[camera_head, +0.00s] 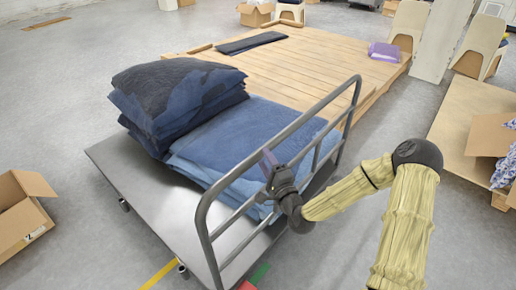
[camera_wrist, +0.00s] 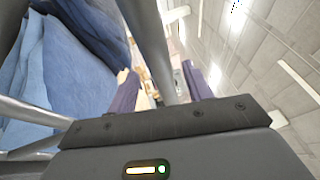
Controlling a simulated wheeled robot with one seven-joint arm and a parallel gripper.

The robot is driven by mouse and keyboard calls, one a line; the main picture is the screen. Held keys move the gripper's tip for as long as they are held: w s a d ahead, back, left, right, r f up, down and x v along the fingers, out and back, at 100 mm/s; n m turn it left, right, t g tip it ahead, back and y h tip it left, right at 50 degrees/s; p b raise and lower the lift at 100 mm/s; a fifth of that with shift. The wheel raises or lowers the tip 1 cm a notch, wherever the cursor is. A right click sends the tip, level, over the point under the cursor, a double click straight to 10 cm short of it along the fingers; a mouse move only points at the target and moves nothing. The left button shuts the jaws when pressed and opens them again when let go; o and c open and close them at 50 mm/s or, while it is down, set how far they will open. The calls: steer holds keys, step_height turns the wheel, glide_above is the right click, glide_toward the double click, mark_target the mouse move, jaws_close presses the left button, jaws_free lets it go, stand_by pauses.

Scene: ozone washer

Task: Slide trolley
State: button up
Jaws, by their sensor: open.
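The trolley (camera_head: 112,160) is a flat grey platform cart on small casters, with a tubular metal handle frame (camera_head: 312,114) along its near right side. Stacks of folded blue denim (camera_head: 180,85) lie on its deck. My gripper (camera_head: 272,166) is at the top rail of the handle, near the middle of its length. In the wrist view, the handle tube (camera_wrist: 147,35) runs between the two fingers of my gripper (camera_wrist: 158,88). The fingers are apart and not closed on the rail. I cannot tell whether either finger touches it.
A wooden pallet platform (camera_head: 285,68) with a dark folded cloth and a purple item stands behind the trolley. An open cardboard box (camera_head: 22,212) is on the floor at left. Another wooden platform with boxes (camera_head: 460,125) is at right.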

steer(key=x, duration=0.6)
steer(key=shift+s, duration=0.1)
steer(key=shift+s+a, duration=0.1)
steer(key=c, duration=0.6)
jaws_close()
